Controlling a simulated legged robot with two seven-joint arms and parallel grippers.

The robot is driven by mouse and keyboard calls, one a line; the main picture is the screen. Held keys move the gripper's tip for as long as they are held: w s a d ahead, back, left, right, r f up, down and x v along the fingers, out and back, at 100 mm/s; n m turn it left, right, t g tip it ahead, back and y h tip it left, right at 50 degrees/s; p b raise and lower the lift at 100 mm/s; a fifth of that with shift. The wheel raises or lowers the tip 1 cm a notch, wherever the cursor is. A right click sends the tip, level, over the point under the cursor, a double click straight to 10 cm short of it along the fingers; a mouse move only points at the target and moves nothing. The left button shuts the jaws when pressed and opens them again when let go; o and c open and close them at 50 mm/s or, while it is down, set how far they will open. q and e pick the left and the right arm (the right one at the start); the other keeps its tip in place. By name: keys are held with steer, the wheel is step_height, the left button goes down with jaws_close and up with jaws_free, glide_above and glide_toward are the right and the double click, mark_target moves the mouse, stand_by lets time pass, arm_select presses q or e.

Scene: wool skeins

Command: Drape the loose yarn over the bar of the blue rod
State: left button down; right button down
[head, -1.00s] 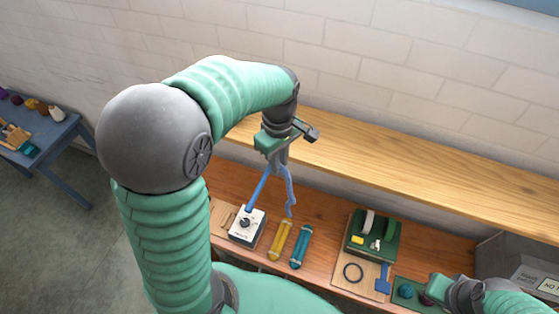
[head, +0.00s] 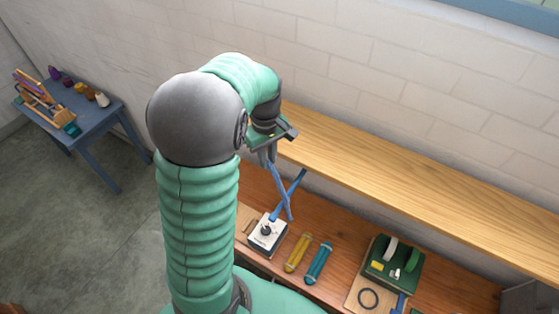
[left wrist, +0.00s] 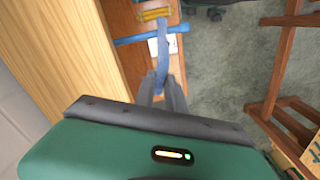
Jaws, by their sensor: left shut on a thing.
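My left gripper (head: 268,158) is shut on the loose yarn (head: 281,192), a blue strand that hangs down from its fingers above the bench. The blue rod (head: 296,182) slants up from near a white box with a dark knob. In the head view yarn and rod cross. In the left wrist view the yarn (left wrist: 162,62) hangs from between the grey fingers (left wrist: 163,92) and crosses the bar of the blue rod (left wrist: 135,40). I cannot tell whether they touch. My right gripper is out of view.
The white box (head: 267,233), a yellow skein (head: 298,252) and a teal skein (head: 319,263) are on the wooden bench. A green box (head: 392,262) stands further right. A pale wooden shelf (head: 400,180) runs behind, along the wall. A blue side table (head: 95,120) stands at left.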

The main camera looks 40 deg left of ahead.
arm_select(q)
steer(key=shift+a, duration=0.2)
steer(key=shift+s, duration=0.1)
step_height(320, 180, down, 10)
steer(key=a+b, duration=0.1)
steer(key=b, duration=0.4)
steer(key=shift+s+a+r, duration=0.15)
steer(key=shift+a+r, duration=0.05)
steer(key=shift+r, duration=0.05)
steer(key=shift+f, duration=0.1)
step_height(320, 180, down, 16)
steer(key=d+b, duration=0.1)
steer(key=b, duration=0.9)
steer(key=shift+w+d+f+b, duration=0.2)
steer(key=shift+d+b, duration=0.05)
steer(key=shift+b, duration=0.1)
